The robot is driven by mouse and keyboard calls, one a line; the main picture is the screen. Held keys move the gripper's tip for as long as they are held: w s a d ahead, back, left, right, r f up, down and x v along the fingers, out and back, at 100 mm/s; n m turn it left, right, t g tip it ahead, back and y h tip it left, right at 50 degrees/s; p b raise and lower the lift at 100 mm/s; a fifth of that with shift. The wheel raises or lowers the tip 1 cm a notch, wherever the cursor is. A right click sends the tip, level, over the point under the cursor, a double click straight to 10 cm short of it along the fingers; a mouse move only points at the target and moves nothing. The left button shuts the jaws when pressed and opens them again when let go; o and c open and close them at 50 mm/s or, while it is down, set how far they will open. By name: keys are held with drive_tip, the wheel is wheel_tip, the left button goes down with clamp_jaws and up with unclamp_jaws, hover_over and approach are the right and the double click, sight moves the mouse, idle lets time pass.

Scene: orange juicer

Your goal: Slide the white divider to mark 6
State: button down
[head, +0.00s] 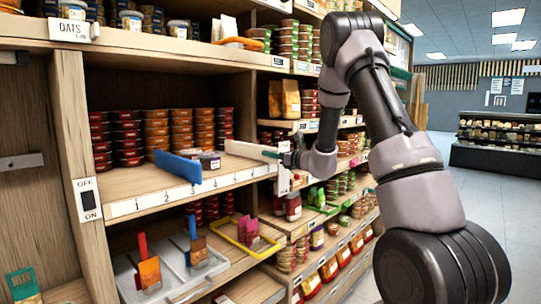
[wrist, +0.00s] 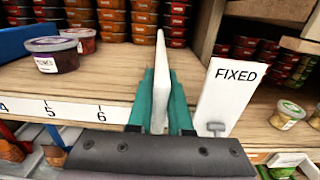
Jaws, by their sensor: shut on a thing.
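The white divider (wrist: 160,70) stands upright on the wooden shelf, edge-on in the wrist view. My gripper (wrist: 160,108) has teal fingers on both sides of it and is shut on its front end. The divider also shows in the head view (head: 248,151), with my gripper (head: 275,154) at its right end. Mark 6 (wrist: 101,115) is on the white number strip (wrist: 70,108), left of the divider in the wrist view. The strip just under the divider is hidden by my fingers.
A blue divider (head: 178,166) stands further left. Between the dividers are small lidded tubs (wrist: 52,54). A white FIXED plate (wrist: 228,95) stands close on the right. Stacked tins (head: 182,128) fill the back. The shelf directly left of the white divider is clear near the front.

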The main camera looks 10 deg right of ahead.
idle(0.6)
drive_tip(key=s+a, duration=0.4)
drive_tip(key=a, duration=0.2)
drive_tip(key=shift+s+a, duration=0.2)
drive_tip(key=shift+s, duration=0.2)
drive_tip(key=c, duration=0.8)
unclamp_jaws()
drive_tip(key=shift+c, duration=0.2)
drive_tip(key=v, duration=1.1)
drive_tip(key=shift+w, duration=0.1)
